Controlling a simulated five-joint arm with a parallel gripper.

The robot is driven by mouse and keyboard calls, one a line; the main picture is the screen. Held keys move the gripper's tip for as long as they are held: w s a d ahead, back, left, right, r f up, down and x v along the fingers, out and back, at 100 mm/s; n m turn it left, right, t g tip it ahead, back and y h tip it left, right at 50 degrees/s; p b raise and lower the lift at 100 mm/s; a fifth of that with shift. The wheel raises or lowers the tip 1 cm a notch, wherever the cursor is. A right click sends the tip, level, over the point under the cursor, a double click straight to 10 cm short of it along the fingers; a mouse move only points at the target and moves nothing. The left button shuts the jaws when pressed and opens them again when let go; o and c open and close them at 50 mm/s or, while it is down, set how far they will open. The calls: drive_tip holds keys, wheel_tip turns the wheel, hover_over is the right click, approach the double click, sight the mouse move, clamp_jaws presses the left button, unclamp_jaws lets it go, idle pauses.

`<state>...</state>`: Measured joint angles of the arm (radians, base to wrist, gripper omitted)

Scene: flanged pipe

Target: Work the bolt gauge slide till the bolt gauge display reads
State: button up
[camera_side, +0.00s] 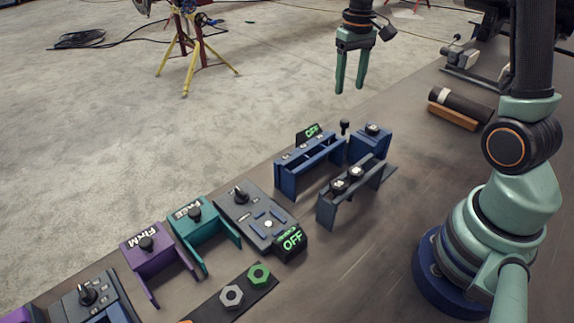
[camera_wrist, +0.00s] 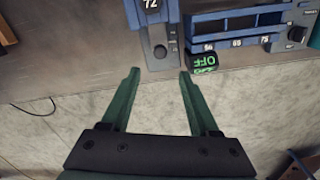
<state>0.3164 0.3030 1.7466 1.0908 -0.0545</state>
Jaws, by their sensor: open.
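A blue rack (camera_side: 310,165) carries a dark display (camera_side: 311,131) reading OFF in green. The display also shows upside down in the wrist view (camera_wrist: 203,63). Beside the rack stands a small dark upright knob (camera_side: 344,127), which appears in the wrist view as a round knob on a grey strip (camera_wrist: 160,52). I take these for the bolt gauge and its slide, but I can read no name on them. My gripper (camera_side: 350,91) is open and empty, pointing down, above and behind the knob. In the wrist view, the knob lies just beyond the gap between my fingertips (camera_wrist: 160,72).
A blue block (camera_side: 372,140) and a dark grey rack (camera_side: 350,192) stand close by. A grey panel (camera_side: 245,212) has a second display (camera_side: 291,240) reading OFF. Teal (camera_side: 202,226) and purple (camera_side: 150,246) holders stand further left. A black cylinder (camera_side: 462,104) lies on the right.

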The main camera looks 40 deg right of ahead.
wheel_tip(320, 180, up, 2)
drive_tip(key=shift+r, duration=0.1)
idle(0.4)
drive_tip(key=s+a+r+n+t, duration=0.2)
drive_tip(key=s+a+r+t, duration=0.1)
drive_tip(key=s+a, duration=0.3)
drive_tip(key=s+a+r+n+t, duration=0.1)
drive_tip(key=s+a+r+t, duration=0.2)
drive_tip(key=s+a, duration=0.3)
drive_tip(key=m+g, duration=0.3)
drive_tip(key=g, duration=0.3)
hover_over(345, 120)
wheel_tip(345, 120, down, 6)
wheel_tip(345, 120, down, 12)
drive_tip(key=shift+s+f, duration=0.1)
